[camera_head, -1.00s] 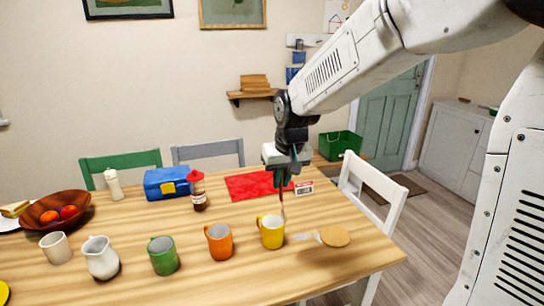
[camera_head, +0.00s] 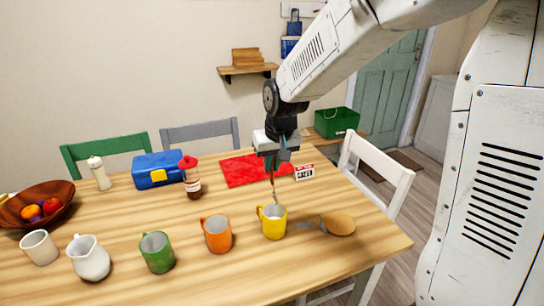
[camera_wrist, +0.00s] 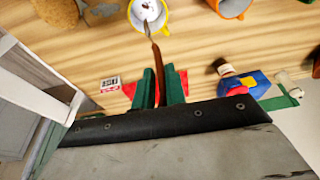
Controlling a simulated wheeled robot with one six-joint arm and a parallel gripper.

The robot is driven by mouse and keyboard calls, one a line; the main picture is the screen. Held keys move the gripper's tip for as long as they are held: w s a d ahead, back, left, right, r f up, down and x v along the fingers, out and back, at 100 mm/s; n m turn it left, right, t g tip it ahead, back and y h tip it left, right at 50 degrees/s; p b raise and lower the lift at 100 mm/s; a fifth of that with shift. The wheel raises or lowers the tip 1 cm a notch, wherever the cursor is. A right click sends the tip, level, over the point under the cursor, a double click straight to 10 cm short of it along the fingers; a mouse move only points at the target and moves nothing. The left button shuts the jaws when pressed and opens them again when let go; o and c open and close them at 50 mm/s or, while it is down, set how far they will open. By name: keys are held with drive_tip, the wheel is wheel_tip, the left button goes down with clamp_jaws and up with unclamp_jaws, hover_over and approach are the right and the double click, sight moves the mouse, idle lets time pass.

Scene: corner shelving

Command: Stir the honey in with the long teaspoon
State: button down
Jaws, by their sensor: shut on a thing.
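My gripper (camera_head: 273,160) is shut on the long teaspoon (camera_head: 273,187) and holds it nearly upright. In the wrist view, the teaspoon's brown handle (camera_wrist: 156,75) runs between the green fingers (camera_wrist: 160,86). The yellow mug (camera_head: 274,223) stands on the table below my gripper. The spoon's lower end reaches into its opening; it also shows in the wrist view, inside the mug's rim (camera_wrist: 165,18). A dark bottle with a red cap (camera_head: 192,184) stands farther back on the left.
An orange mug (camera_head: 217,234) stands close left of the yellow mug, then a green mug (camera_head: 157,252) and white jug (camera_head: 90,259). A round tan piece (camera_head: 340,223) lies close right.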

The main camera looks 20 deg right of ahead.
sight(273, 193)
drive_tip(key=shift+f, duration=4.95)
drive_tip(key=shift+a, duration=0.15)
